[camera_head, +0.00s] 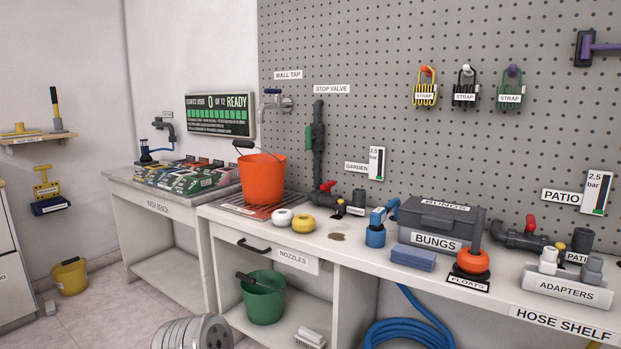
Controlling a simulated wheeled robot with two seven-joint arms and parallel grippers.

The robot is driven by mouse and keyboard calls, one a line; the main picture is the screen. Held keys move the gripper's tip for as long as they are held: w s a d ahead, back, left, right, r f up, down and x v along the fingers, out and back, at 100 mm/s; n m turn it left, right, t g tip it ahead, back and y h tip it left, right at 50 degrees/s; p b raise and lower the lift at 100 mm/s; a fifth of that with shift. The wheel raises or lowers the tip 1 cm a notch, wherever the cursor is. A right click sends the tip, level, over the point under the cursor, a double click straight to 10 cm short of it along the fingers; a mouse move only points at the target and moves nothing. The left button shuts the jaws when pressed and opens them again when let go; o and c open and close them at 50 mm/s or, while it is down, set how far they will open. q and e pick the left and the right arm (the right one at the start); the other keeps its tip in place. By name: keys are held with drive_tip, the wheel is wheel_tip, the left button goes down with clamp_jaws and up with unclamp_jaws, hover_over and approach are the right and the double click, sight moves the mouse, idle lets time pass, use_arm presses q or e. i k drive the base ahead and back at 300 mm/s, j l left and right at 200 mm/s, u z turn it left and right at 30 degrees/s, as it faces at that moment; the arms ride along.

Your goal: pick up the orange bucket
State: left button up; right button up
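The orange bucket (262,178) stands upright on a dark slatted mat (235,206) at the left end of the hose shelf worktop (455,290). Its thin dark handle (243,145) leans to the left above the rim. I cannot see into the bucket from here. Neither of my grippers shows in the head view.
White and yellow rings (303,223) sit right of the bucket, before a pipe with a red valve handle (327,187). The wash bench (160,205) with packets adjoins on the left. A green bucket (264,297) stands below. A round ribbed grey object (192,332) is at the bottom.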

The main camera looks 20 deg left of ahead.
sight(262, 176)
drive_tip(key=j+z, duration=0.45)
drive_tip(key=j, duration=0.3)
drive_tip(key=j+z, duration=0.5)
drive_tip(key=j, duration=0.3)
drive_tip(key=k, duration=0.05)
